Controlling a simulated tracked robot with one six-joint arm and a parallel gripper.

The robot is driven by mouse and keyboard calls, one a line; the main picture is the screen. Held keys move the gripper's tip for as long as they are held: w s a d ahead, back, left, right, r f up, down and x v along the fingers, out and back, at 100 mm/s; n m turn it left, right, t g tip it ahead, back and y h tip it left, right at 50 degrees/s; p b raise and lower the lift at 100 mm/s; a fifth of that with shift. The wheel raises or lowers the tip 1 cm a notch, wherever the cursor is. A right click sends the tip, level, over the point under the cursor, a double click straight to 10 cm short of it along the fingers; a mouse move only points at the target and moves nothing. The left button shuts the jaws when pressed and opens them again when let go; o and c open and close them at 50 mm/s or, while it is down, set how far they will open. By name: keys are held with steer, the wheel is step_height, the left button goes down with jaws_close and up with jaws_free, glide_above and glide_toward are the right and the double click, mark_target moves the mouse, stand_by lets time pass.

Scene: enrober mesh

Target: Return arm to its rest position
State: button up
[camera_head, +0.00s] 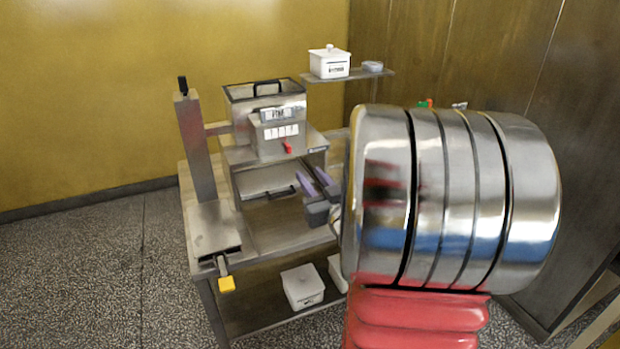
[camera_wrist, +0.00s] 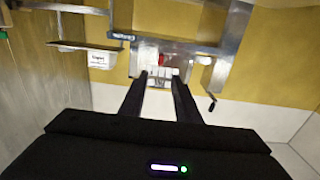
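My arm (camera_head: 455,200) fills the right middle of the head view as a large shiny banded cylinder over a red part. My gripper (camera_head: 314,180) shows just left of it, in front of the metal machine (camera_head: 278,133). In the wrist view, the two dark fingers of my gripper (camera_wrist: 161,80) stand apart, with nothing held between them. The machine's front, with a red lever, shows beyond the fingertips. I cannot tell the exact gap from the fingers to the machine. The arm hides part of the bench and wall behind it.
A metal bench (camera_head: 268,226) carries the machine and a yellow-handled part (camera_head: 226,283). A wall shelf (camera_head: 350,75) holds a white lidded box (camera_head: 329,63). Another white box (camera_head: 302,286) sits on the lower shelf. Speckled floor (camera_head: 90,270) at left is clear.

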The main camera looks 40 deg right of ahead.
stand_by(0.3)
steer(key=s+d+f+m+g+h, duration=0.1)
steer(key=s+d+f+g, duration=0.15)
steer(key=f, duration=0.25)
steer(key=s+d+f+m+g, duration=0.1)
steer(key=s+f+g, duration=0.2)
steer(key=f+g, duration=0.15)
steer(key=s+a+f+g+y, duration=0.1)
steer(key=s+a+f+g, duration=0.2)
steer(key=s+a, duration=0.1)
steer(key=s+a+r+n+y, duration=0.2)
steer(key=a+r, duration=0.1)
steer(key=a, duration=0.7)
steer(key=s+a+r+n+g+y, duration=0.1)
steer(key=s+a+r+n+y, duration=0.1)
steer(key=a, duration=0.9)
steer(key=s+a+r+n+y, duration=0.1)
steer(key=s+a+r, duration=0.2)
steer(key=a+r, duration=0.3)
steer(key=a, duration=0.5)
steer(key=shift+s+a+n+y, duration=0.2)
steer(key=shift+n+y, duration=0.2)
